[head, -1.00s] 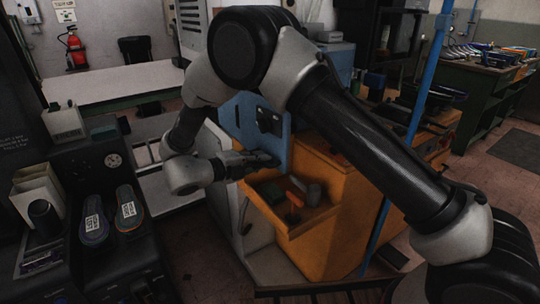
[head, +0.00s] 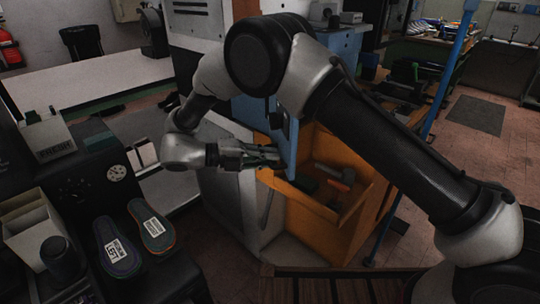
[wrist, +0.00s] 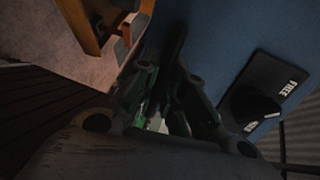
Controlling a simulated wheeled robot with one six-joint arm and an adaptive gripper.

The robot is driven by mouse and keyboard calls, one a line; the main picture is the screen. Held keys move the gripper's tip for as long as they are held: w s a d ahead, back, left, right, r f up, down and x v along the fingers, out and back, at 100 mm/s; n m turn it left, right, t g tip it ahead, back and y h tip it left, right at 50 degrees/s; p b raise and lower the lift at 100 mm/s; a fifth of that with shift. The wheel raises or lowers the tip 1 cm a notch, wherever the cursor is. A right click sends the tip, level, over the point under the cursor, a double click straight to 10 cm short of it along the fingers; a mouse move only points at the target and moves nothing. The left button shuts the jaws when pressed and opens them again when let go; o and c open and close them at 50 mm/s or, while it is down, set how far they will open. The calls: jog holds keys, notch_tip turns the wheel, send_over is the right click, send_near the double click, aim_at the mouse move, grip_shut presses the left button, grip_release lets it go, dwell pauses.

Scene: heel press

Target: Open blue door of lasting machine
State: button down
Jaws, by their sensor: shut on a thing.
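The blue door (head: 292,152) of the lasting machine stands out from the machine above an orange tray, seen at a steep angle and partly hidden by my arm. Its broad blue face (wrist: 225,35) fills the upper right of the wrist view, with a black plate marked FREE and a dark knob (wrist: 258,103) on it. My gripper (head: 278,156) is at the door's near side, left of the panel. In the wrist view its dark fingers (wrist: 168,85) are closed together close to the door face. The exact part they grip is too dark to tell.
The orange tray (head: 318,205) below the door holds several tools. A black machine with two shoe soles (head: 151,225) stands at front left. A blue pole (head: 436,115) rises at right. A pale table (head: 80,80) is behind left. Open floor (head: 470,210) lies at right.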

jog(key=shift+a, duration=0.15)
dwell(0.3)
jog(key=c, duration=1.5)
grip_release()
